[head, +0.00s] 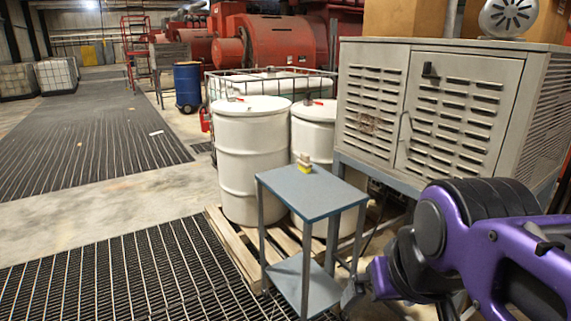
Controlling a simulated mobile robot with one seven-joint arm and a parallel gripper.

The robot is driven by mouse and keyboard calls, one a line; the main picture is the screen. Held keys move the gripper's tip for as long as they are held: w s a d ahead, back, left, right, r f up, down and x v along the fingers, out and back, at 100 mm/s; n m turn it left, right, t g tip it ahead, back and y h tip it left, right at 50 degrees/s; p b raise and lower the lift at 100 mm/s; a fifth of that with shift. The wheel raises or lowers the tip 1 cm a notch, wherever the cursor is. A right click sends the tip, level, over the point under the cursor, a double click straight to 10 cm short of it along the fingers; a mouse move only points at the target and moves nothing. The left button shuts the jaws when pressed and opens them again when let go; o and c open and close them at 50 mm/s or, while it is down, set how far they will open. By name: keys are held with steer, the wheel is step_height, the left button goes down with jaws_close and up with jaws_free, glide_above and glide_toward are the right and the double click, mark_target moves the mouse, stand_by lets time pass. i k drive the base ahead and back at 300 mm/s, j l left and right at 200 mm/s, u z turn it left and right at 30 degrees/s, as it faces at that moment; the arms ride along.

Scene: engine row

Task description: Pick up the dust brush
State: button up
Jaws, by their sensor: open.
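A small tan and yellow object, which looks like the dust brush (304,162), sits on the blue-grey top of a small two-shelf metal stand (318,201). It is near the back edge of that top, and nothing touches it from above. My purple and black arm reaches in from the right. My gripper (352,296) is low at the bottom of the picture, right of the stand and below its top, well apart from the brush. It is open and empty, and partly cut off or hidden.
White drums (252,160) stand on a wooden pallet (232,243) close behind the stand. A grey louvred cabinet (430,110) rises behind and right, near my arm. A blue drum (187,86) is farther back. Open floor and grating (140,275) lie to the left.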

mark_target(305, 165)
steer(key=k+z, duration=0.15)
steer(key=k, duration=0.5)
steer(key=z, duration=1.25)
steer(key=i+j+z, duration=0.1)
steer(key=j, duration=0.25)
steer(key=i+j+z, duration=0.1)
steer(key=j, duration=0.2)
steer(key=i+j, duration=0.1)
steer(key=j, duration=0.4)
steer(key=i+j, duration=0.1)
steer(key=j, duration=0.4)
steer(key=i+j, duration=0.1)
steer(key=j, duration=0.4)
steer(key=i+j, duration=0.1)
steer(key=j, duration=0.4)
steer(key=i+j, duration=0.1)
steer(key=j, duration=0.4)
